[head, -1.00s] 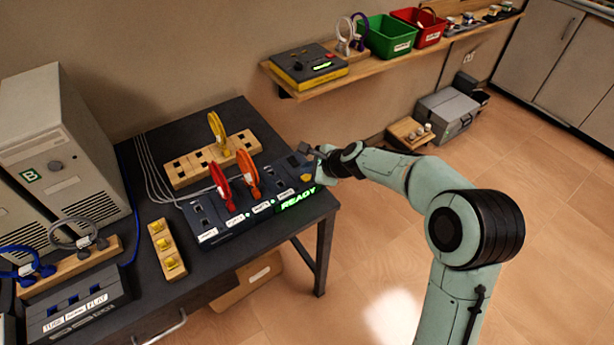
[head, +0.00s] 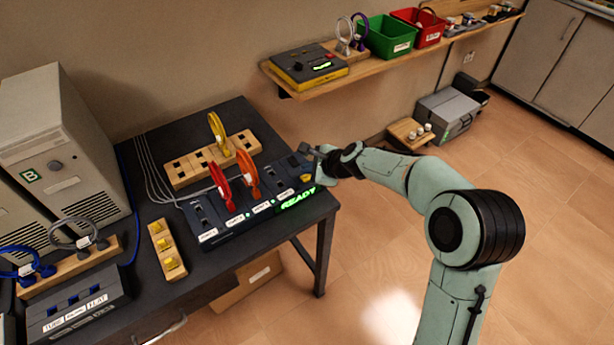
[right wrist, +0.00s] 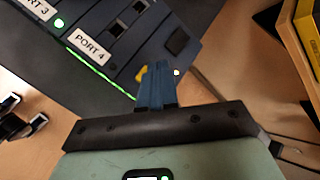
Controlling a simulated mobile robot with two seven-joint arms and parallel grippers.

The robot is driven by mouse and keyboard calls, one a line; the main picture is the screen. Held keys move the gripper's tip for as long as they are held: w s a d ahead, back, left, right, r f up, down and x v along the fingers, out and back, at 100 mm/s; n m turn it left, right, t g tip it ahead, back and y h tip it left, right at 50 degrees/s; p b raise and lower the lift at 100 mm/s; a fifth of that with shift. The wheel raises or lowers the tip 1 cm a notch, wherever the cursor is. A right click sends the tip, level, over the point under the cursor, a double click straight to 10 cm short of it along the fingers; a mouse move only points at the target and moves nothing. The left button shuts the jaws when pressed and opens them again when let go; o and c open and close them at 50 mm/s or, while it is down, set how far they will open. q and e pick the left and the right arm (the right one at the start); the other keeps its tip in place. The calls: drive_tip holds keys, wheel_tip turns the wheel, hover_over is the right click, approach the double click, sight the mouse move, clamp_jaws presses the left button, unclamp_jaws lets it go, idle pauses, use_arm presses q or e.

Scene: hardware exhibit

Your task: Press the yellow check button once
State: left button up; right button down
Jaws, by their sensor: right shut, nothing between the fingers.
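The dark port panel (head: 236,236) lies on the table, with a green READY sign on its front right. The yellow check button (head: 306,178) is at the panel's right end and lights no visible lamp of its own. In the right wrist view a sliver of the yellow button (right wrist: 141,75) shows beside the blue fingers, which hide the rest. My right gripper (head: 306,151) is shut and empty, at the panel's right end near the button. In the right wrist view its fingertips (right wrist: 156,66) overlap the button. I cannot tell whether they touch it. My left gripper is not in view.
Red and orange plugs (head: 248,173) stand in the panel close to my right gripper's left. A wooden socket block (head: 190,170) with a yellow plug is behind. A shelf (head: 375,67) holds a yellow-black device (head: 308,68) and bins.

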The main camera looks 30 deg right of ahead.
sight(309, 179)
drive_tip(key=shift+f, duration=0.1)
idle(0.3)
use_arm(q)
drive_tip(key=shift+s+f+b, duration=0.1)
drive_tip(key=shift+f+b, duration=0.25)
use_arm(e)
drive_tip(key=shift+f, duration=0.35)
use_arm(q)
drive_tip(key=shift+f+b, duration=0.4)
use_arm(e)
drive_tip(key=shift+f, duration=0.45)
use_arm(q)
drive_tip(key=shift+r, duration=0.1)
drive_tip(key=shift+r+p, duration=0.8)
drive_tip(key=shift+p, duration=0.1)
use_arm(e)
drive_tip(key=shift+r, duration=0.85)
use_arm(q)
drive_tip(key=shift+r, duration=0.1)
use_arm(e)
drive_tip(key=shift+r, duration=0.15)
